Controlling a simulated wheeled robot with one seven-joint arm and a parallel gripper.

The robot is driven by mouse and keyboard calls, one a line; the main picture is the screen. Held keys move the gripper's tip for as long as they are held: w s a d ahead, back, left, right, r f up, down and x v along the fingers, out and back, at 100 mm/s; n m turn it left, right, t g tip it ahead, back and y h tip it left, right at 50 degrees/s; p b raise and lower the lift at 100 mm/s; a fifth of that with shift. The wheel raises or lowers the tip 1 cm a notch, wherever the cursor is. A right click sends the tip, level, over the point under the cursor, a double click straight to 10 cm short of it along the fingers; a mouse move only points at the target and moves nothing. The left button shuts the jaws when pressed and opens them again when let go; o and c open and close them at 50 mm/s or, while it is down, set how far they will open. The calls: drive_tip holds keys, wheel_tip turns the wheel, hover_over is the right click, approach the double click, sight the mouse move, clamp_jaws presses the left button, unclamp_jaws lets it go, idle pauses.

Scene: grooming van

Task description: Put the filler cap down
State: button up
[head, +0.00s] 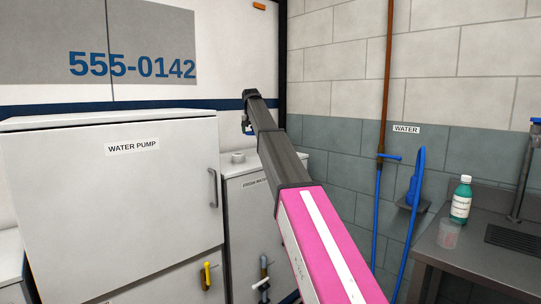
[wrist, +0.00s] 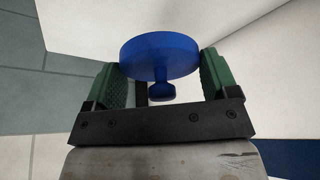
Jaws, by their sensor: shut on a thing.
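The filler cap (wrist: 160,52) is a blue disc with a small knob, seen large in the wrist view. My gripper (wrist: 160,72) is shut on it, with a green pad against each side of the disc. In the head view my gripper (head: 248,127) is at the far end of my arm, with a bit of blue showing at it. It is above a grey-white tank (head: 236,195) whose label is too small to read surely. A short round neck (head: 238,157) stands on the tank's top, below and left of my gripper.
A large white cabinet (head: 115,205) labelled WATER PUMP stands left of the tank. A yellow-handled valve (head: 206,274) is low on its front. At right, a metal counter (head: 480,258) holds a green bottle (head: 461,200) and a clear cup (head: 448,234). A blue hose (head: 413,205) hangs on the wall.

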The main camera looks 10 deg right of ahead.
drive_tip(key=shift+w+d, duration=0.15)
drive_tip(key=shift+w, duration=0.2)
drive_tip(key=w+d+f, duration=0.1)
drive_tip(key=d+f, duration=0.1)
drive_tip(key=d, duration=0.1)
drive_tip(key=w+d+f, duration=0.2)
drive_tip(key=d, duration=0.1)
drive_tip(key=w+d+f, duration=0.2)
drive_tip(key=d+f, duration=0.1)
drive_tip(key=d, duration=0.1)
drive_tip(key=shift+w, duration=0.1)
drive_tip(key=shift+f, duration=1.95)
drive_tip(key=shift+f, duration=0.6)
drive_tip(key=o, duration=0.8)
drive_tip(key=shift+r, duration=0.55)
drive_tip(key=v, duration=1.2)
drive_tip(key=shift+r, duration=0.1)
